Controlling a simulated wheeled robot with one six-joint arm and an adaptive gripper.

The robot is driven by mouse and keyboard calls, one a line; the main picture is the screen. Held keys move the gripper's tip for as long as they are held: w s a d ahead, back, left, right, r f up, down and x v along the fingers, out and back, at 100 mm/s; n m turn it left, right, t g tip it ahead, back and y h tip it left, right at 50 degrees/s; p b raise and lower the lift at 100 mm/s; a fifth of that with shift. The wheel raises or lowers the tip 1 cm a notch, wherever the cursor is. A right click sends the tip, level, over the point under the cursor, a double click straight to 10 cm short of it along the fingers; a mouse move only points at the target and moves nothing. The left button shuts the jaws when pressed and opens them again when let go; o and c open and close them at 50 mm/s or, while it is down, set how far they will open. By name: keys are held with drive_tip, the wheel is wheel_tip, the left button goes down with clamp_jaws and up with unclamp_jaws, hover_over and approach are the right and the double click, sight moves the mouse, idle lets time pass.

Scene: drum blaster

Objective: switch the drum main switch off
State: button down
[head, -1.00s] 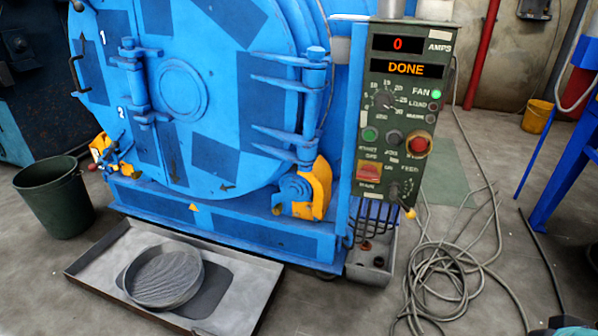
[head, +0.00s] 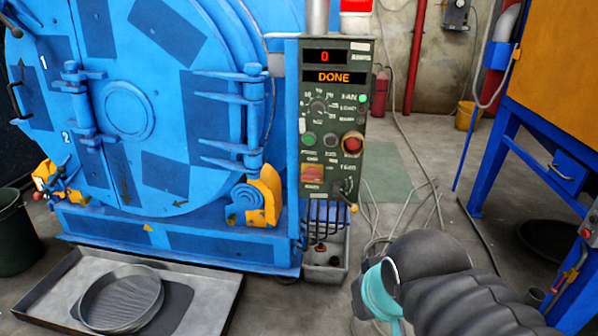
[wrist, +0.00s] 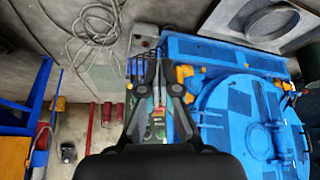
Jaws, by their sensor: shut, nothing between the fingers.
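The dark green control panel (head: 335,125) stands upright at the right of the blue drum machine (head: 180,110). Its displays read 0 and DONE. Labels are too small to tell which is the main switch. My gripper (wrist: 156,64) is shut and empty in the wrist view, in front of the panel, which it mostly hides there. My gripper is out of the head view; only my arm shows.
A grey tray (head: 215,288) with a round sieve (head: 122,298) lies on the floor before the drum. Loose cables (head: 405,215) lie right of the panel. A blue-framed orange machine (head: 560,60) stands at the right. Floor between is fairly open.

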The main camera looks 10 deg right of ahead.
drive_tip(key=w+r+m+t+h+b, duration=0.15)
drive_tip(key=w+r, duration=0.25)
drive_tip(key=w, duration=0.8)
drive_tip(key=w+r+b, duration=0.3)
drive_tip(key=w+r, duration=0.1)
drive_tip(key=w, duration=0.8)
drive_tip(key=w+a+f+m+b, duration=0.1)
drive_tip(key=w, duration=1)
drive_tip(key=w+a+f+m+t+h+b, duration=0.1)
drive_tip(key=w+b, duration=0.1)
drive_tip(key=w, duration=0.9)
drive_tip(key=shift+w+a, duration=0.15)
drive_tip(key=shift+a, duration=0.1)
drive_tip(key=shift+f+t, duration=0.1)
drive_tip(key=shift+t, duration=0.15)
hover_over(305, 174)
drive_tip(key=s, duration=0.3)
drive_tip(key=f, duration=0.6)
drive_tip(key=shift+w+a+f, duration=0.15)
drive_tip(key=shift+a+f, duration=0.15)
drive_tip(key=shift+a, duration=0.1)
drive_tip(key=f, duration=0.2)
drive_tip(key=f+b, duration=0.1)
drive_tip(key=shift+w+f, duration=0.15)
drive_tip(key=shift+w, duration=0.1)
drive_tip(key=shift+f, duration=0.55)
drive_tip(key=shift+a+h, duration=0.2)
drive_tip(key=shift+h, duration=0.05)
drive_tip(key=shift+d, duration=0.1)
